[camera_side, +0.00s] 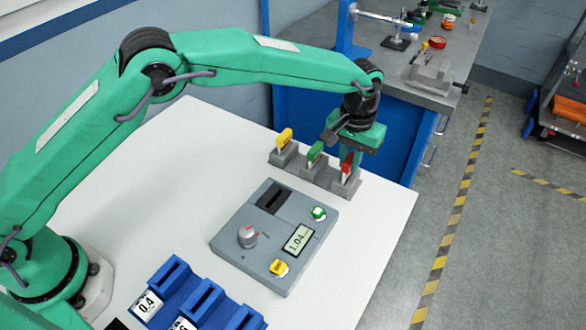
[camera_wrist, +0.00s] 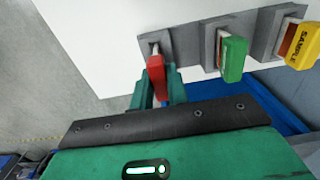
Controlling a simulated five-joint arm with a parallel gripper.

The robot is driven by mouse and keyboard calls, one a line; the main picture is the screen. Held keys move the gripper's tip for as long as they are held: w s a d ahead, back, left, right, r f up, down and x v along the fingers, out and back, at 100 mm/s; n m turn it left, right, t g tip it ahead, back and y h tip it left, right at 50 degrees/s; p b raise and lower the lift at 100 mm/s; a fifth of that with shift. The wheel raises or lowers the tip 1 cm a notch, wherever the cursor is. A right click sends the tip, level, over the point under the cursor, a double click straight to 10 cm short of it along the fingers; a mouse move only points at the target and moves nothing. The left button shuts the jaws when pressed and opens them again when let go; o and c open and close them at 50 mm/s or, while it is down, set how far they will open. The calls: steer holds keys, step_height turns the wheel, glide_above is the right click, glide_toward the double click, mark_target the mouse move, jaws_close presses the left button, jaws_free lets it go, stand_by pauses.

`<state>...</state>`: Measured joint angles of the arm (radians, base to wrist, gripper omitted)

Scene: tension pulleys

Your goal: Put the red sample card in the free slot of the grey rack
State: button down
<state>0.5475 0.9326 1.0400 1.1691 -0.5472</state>
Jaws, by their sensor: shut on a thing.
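The red sample card (camera_side: 346,166) is at the right-hand holder of the grey rack (camera_side: 312,176), its lower end at or in that slot; I cannot tell how deep. My gripper (camera_side: 347,158) is above this holder, pointing down, shut on the card's red top. In the wrist view the red card (camera_wrist: 156,76) is between the fingers of my gripper (camera_wrist: 159,86), against the leftmost holder of the rack (camera_wrist: 210,42). A green card (camera_side: 315,151) stands in the middle holder and a yellow card (camera_side: 285,137) in the left one.
A grey device (camera_side: 224,237) with a slot, a knob, buttons and a display reading 1.04 lies in front of the rack. Blue labelled holders (camera_side: 170,280) stand at the table's front. The white table (camera_side: 380,225) is clear to the right.

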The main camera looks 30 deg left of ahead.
steer(key=shift+f, duration=0.6)
stand_by(0.7)
steer(key=c, duration=1)
jaws_free()
steer(key=shift+o, duration=0.2)
steer(key=shift+r, duration=4.05)
